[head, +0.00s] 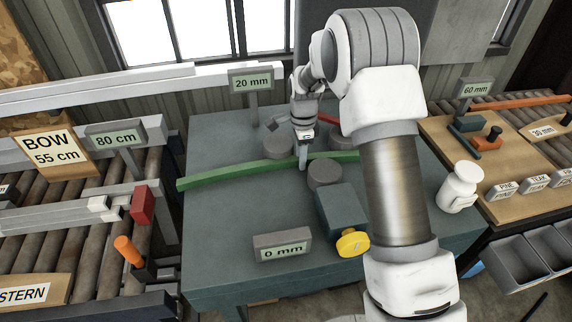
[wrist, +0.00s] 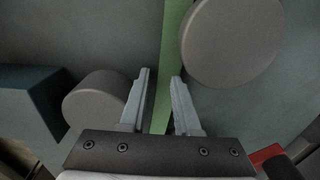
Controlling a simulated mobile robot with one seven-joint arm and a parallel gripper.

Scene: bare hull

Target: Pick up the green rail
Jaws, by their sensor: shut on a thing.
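The green rail (head: 235,175) is a long, thin, slightly bent strip on the blue-grey table, passing between grey round posts. Its left end reaches the table's left edge, and its right part runs behind my arm. My gripper (head: 303,166) points down at the rail's middle and is shut on it. In the wrist view the green rail (wrist: 173,35) runs between the two fingers of my gripper (wrist: 161,76). I cannot tell whether the rail is clear of the tabletop.
Grey posts (head: 325,174) stand close beside the rail, one on each side of the fingers in the wrist view. A block with a yellow knob (head: 352,243) and a "0 mm" sign (head: 282,247) are in front. A white bottle (head: 459,187) stands right. Rollers (head: 70,245) flank the left.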

